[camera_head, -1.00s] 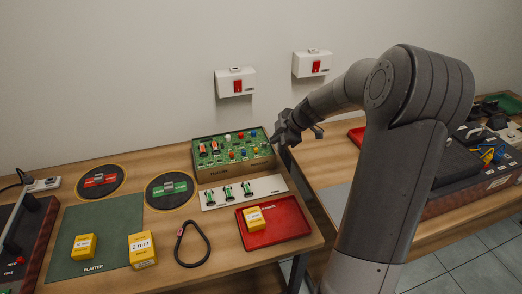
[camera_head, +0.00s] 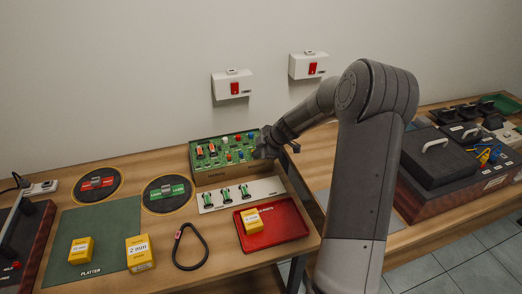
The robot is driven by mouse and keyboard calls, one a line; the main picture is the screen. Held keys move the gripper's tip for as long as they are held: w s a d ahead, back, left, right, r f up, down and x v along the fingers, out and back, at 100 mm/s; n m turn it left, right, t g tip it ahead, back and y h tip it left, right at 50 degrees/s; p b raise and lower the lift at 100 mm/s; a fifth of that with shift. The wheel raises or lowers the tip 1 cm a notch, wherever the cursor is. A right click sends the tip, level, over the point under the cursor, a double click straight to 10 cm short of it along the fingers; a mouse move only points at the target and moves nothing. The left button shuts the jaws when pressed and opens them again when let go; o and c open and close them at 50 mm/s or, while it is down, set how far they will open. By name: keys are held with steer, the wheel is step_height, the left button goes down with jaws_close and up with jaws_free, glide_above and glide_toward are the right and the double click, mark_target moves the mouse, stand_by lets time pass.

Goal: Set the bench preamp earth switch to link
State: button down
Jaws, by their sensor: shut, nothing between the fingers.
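The bench preamp appears to be the open box with a green circuit board (camera_head: 226,154) at the back of the bench, with red, blue, white and yellow parts on it. Its earth switch cannot be made out at this size. My gripper (camera_head: 264,150) is at the right end of this box, over or beside its right edge. The fingers are dark and small in the picture, shut with nothing held. I cannot tell whether the gripper touches anything.
In front of the box lie a white strip with green parts (camera_head: 207,201) and a red tray (camera_head: 298,222) with a yellow box (camera_head: 252,221). A black loop (camera_head: 176,258), a green mat (camera_head: 64,224) and two wall boxes are nearby. A second bench with a dark case (camera_head: 437,201) is right.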

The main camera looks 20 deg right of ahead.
steer(key=shift+w, duration=1.4)
steer(key=shift+r, duration=0.15)
steer(key=v, duration=1)
